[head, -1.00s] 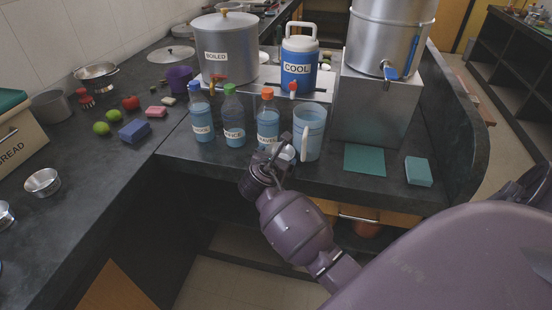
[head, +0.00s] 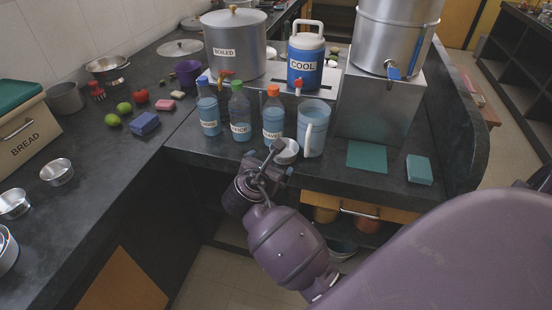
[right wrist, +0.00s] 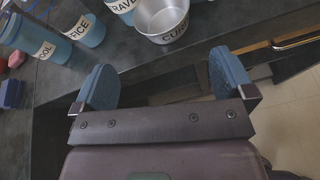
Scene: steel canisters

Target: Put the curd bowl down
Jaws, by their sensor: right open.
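The curd bowl (head: 288,152) is a small metal bowl on the front of the dark counter, between the orange-capped bottle and the blue jug. In the right wrist view the bowl (right wrist: 163,20) stands upright, its label partly readable, and looks empty. My right gripper (right wrist: 164,78) is open, with nothing between its blue fingers. The bowl is beyond the fingertips and apart from them. In the head view my right gripper (head: 268,168) is at the counter's front edge and hides part of the bowl's near side. My left gripper is not in view.
Labelled bottles (head: 240,115) stand left of the bowl and a blue jug (head: 313,125) stands close on its right. A cool-water container (head: 305,68) and a steel canister on a block (head: 375,105) are behind.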

